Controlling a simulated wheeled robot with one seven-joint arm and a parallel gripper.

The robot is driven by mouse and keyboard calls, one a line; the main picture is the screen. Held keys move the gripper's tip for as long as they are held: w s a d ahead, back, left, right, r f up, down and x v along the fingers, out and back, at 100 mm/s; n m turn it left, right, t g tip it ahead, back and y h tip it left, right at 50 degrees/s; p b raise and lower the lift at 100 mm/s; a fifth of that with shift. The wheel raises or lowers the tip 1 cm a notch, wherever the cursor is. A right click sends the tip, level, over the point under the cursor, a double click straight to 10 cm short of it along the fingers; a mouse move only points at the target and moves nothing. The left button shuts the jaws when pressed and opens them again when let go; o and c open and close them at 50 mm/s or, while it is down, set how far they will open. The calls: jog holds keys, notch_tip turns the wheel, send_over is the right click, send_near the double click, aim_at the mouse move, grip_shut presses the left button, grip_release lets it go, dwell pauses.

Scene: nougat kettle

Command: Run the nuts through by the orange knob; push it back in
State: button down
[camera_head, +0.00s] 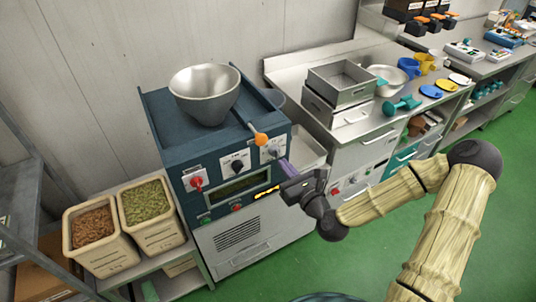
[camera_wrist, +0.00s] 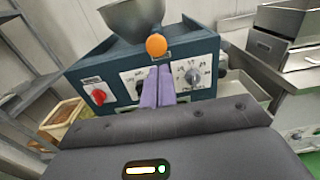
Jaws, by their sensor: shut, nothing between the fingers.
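The orange knob (camera_head: 261,140) sits at the end of a rod on the upper front of the blue machine (camera_head: 170,128), below a steel hopper bowl (camera_head: 205,90). The rod sticks out from the machine toward me in the head view. In the wrist view the orange knob (camera_wrist: 156,45) is straight ahead, just beyond and above the fingertips. My gripper (camera_head: 285,165) has its purple fingers shut and empty. It is in front of the machine's control panel, below and to the right of the knob, and it also shows in the wrist view (camera_wrist: 158,72). The bowl's contents cannot be made out.
Two bins, of brown nuts (camera_head: 92,226) and green nuts (camera_head: 146,201), stand at the left. A steel counter with trays (camera_head: 340,83) is at the right. Green floor is free in front.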

aim_at(263, 141)
jog(key=shift+a+f+b, duration=0.25)
jog(key=shift+f+b, duration=0.05)
jog(key=shift+b, duration=0.9)
jog(key=x, duration=0.9)
jog(key=shift+r, duration=0.25)
jog(key=shift+a, duration=0.1)
